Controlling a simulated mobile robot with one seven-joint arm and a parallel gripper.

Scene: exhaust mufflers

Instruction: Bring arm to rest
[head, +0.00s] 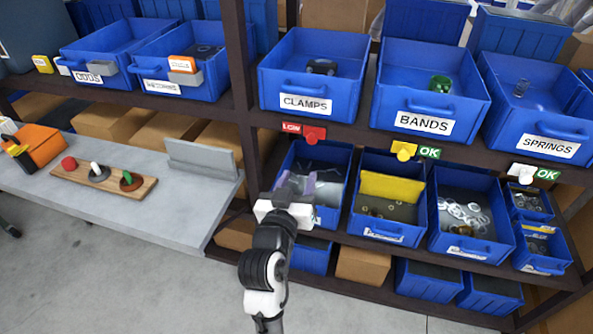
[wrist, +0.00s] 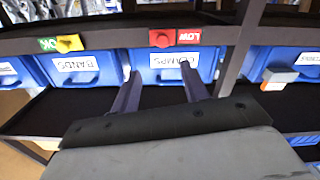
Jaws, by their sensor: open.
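My arm reaches out toward the shelf in the head view. My gripper (head: 297,186) is in front of a lower blue bin (head: 335,160) below the clamps bin. In the wrist view my gripper (wrist: 155,85) has its two fingers spread apart with nothing between them. The fingers point toward the blue clamps bin (wrist: 172,60), which looks upside down there. The clamps bin (head: 308,85) stands on the upper shelf with a small dark object inside. My gripper hides part of the lower bin and its label.
The bands bin (head: 425,115) and springs bin (head: 540,128) stand to the right. A red slider (head: 315,134) sits on the shelf edge by a LOW sign. A grey table (head: 150,195) at left holds a wooden board (head: 90,182). Bare floor (head: 120,285) lies in front.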

